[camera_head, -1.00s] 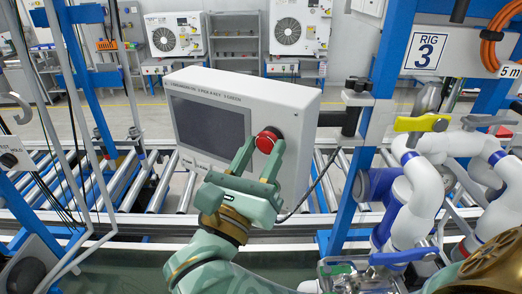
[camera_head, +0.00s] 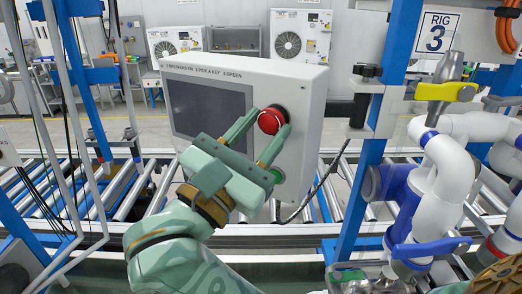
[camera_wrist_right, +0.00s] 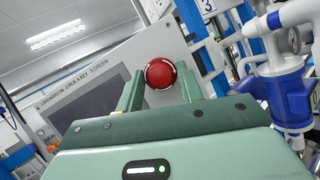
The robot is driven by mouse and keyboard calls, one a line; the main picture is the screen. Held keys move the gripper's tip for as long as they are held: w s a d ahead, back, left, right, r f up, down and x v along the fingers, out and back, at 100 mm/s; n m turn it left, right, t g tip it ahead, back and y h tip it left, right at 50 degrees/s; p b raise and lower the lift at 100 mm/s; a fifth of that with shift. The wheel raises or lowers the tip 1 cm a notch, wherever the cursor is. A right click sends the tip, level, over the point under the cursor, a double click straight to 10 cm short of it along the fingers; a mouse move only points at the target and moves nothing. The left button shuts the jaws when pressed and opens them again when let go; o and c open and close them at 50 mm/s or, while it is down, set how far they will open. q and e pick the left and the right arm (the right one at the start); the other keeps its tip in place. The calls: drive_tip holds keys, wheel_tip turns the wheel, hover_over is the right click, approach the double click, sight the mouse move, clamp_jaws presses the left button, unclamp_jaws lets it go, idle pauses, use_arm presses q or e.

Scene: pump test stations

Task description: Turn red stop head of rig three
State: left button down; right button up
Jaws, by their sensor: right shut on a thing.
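The red stop head (camera_head: 271,121) is a round red knob on the front of the white control box of rig three (camera_head: 300,110). It also shows in the right wrist view (camera_wrist_right: 161,73), between the two fingers. My right gripper (camera_head: 266,127) is green and reaches up from below. Its fingers lie on either side of the red head and are shut on it. The left gripper is not in view.
A dark screen (camera_head: 211,114) fills the left of the box front. A green button (camera_head: 278,175) sits below the red head. A blue post (camera_head: 361,150) and white pipes with a yellow-handled valve (camera_head: 445,92) stand to the right. Rollers run behind.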

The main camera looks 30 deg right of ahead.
drive_tip(key=shift+f+m+g+b, duration=0.15)
drive_tip(key=shift+m+g+b, duration=0.25)
drive_tip(key=shift+m+b, duration=0.3)
drive_tip(key=shift+w+d+m+b, duration=0.15)
drive_tip(key=shift+m+b, duration=0.15)
drive_tip(key=shift+m, duration=0.3)
drive_tip(key=shift+g, duration=0.4)
drive_tip(key=shift+m, duration=0.3)
drive_tip(key=o, duration=1)
